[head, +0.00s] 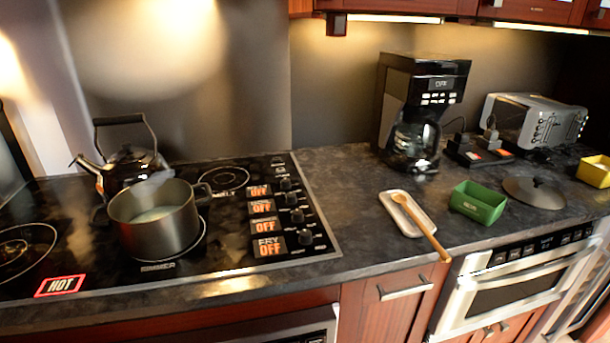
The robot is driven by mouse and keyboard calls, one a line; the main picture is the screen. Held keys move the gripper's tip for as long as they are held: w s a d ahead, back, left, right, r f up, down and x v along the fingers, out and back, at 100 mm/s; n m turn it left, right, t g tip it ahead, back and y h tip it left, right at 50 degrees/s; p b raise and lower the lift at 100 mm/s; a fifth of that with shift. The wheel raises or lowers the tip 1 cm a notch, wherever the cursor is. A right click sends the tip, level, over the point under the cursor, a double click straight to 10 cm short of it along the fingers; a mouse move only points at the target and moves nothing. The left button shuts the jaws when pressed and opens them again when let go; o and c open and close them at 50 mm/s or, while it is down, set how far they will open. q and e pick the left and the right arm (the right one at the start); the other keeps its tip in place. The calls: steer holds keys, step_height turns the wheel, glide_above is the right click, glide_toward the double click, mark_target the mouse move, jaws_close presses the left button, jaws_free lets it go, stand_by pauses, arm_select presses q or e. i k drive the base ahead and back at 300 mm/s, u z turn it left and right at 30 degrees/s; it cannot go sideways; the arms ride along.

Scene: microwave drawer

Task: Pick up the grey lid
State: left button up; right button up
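The grey lid (534,192) lies flat on the dark counter at the right, with a small dark knob on top. It sits just right of a green box and left of a yellow box. Neither of my grippers shows in the head view, so I cannot see whether they are open or shut.
The green box (478,203) and a spoon rest with a wooden spoon (420,225) are left of the lid. A coffee maker (420,110), toaster (535,122) and yellow box (595,171) stand nearby. A pot (155,232) and kettle (130,168) stand on the stove, marked HOT. A microwave drawer (515,285) is below the counter.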

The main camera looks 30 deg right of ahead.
mark_target(535, 192)
steer(key=u, duration=2.6)
steer(key=k, duration=2.95)
steer(key=z, duration=2.1)
